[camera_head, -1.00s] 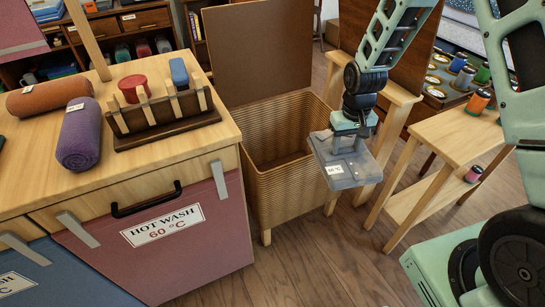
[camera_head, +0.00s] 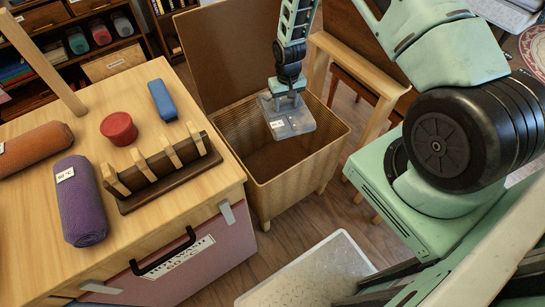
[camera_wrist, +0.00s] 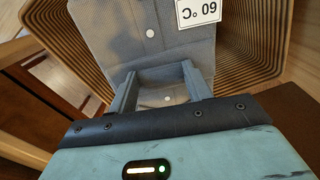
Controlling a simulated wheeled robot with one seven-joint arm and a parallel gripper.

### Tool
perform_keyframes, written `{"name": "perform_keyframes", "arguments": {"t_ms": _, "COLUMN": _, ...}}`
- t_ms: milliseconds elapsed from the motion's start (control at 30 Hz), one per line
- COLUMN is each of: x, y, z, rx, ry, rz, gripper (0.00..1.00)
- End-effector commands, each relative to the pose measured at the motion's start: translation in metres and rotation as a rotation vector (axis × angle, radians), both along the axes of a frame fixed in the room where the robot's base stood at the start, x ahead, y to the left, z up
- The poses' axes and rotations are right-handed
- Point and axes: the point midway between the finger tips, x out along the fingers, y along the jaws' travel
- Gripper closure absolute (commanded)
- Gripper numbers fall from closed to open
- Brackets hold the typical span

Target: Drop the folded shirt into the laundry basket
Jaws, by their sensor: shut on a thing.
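The folded shirt (camera_head: 290,122) is grey-blue, flat, with a white label reading 60 °C. It also shows in the wrist view (camera_wrist: 120,45), with the label upside down at the top right. My gripper (camera_head: 287,98) is shut on the shirt's near edge; in the wrist view the two fingers (camera_wrist: 160,90) grip it. The laundry basket (camera_head: 329,152) is a ribbed, light-brown box with its lid raised at the back. The shirt hangs over the basket's open mouth, and ribbed basket walls (camera_wrist: 280,40) surround it in the wrist view. The basket floor is partly hidden.
A wooden counter (camera_head: 100,130) stands left of the basket, with orange and purple rolled towels, a red round item, a blue block and a dark slotted rack. A pale tray (camera_head: 310,270) lies in front. A wooden stand (camera_head: 385,110) is close right of the basket.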

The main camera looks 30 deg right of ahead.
Motion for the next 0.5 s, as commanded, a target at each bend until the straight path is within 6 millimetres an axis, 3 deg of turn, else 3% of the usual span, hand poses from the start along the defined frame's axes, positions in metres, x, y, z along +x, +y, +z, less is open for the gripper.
{"name": "perform_keyframes", "arguments": {"t_ms": 300, "x": 0.0, "y": 0.0, "z": -0.039, "rx": 0.0, "ry": 0.0, "rz": 0.0, "gripper": 0.86}}
{"name": "perform_keyframes", "arguments": {"t_ms": 500, "x": 0.0, "y": 0.0, "z": -0.053, "rx": 0.0, "ry": -0.001, "rz": 0.001, "gripper": 0.86}}
